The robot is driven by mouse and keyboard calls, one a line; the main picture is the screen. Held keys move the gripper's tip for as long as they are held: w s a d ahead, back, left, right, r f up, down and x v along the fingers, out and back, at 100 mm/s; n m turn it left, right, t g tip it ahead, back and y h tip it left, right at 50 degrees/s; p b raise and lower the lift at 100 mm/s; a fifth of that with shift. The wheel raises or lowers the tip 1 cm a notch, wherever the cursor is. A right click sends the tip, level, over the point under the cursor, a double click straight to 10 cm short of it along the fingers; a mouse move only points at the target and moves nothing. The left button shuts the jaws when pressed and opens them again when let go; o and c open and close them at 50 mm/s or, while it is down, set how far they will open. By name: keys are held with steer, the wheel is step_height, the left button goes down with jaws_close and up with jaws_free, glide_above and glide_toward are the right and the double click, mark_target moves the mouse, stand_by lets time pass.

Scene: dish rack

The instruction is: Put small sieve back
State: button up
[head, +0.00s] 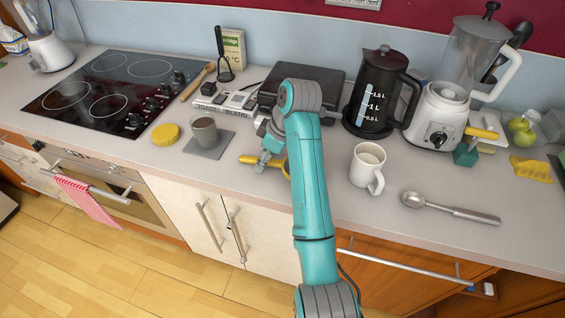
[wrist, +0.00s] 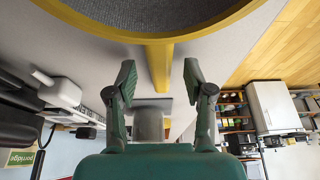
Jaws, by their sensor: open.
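The small sieve has a yellow rim and dark mesh (wrist: 150,15), which fill the top of the wrist view. Its yellow handle (wrist: 160,66) points down the picture between my fingers. My gripper (wrist: 159,80) is open, with one finger on each side of the handle and a visible gap to both. In the head view the yellow handle (head: 248,159) shows at my gripper (head: 264,160), low over the counter near its front edge. My arm hides most of the sieve there. I cannot tell whether the sieve rests flat on the counter.
A grey cup (head: 203,134) on a grey mat (head: 211,149) and a yellow round item (head: 165,134) lie left. A white mug (head: 366,167), black kettle (head: 368,105) and metal scoop (head: 450,208) are right. A dark grill (head: 300,84) stands behind. Counter between mug and scoop is clear.

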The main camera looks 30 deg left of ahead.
steer(key=shift+f, duration=0.15)
steer(key=shift+a, duration=0.1)
jaws_close()
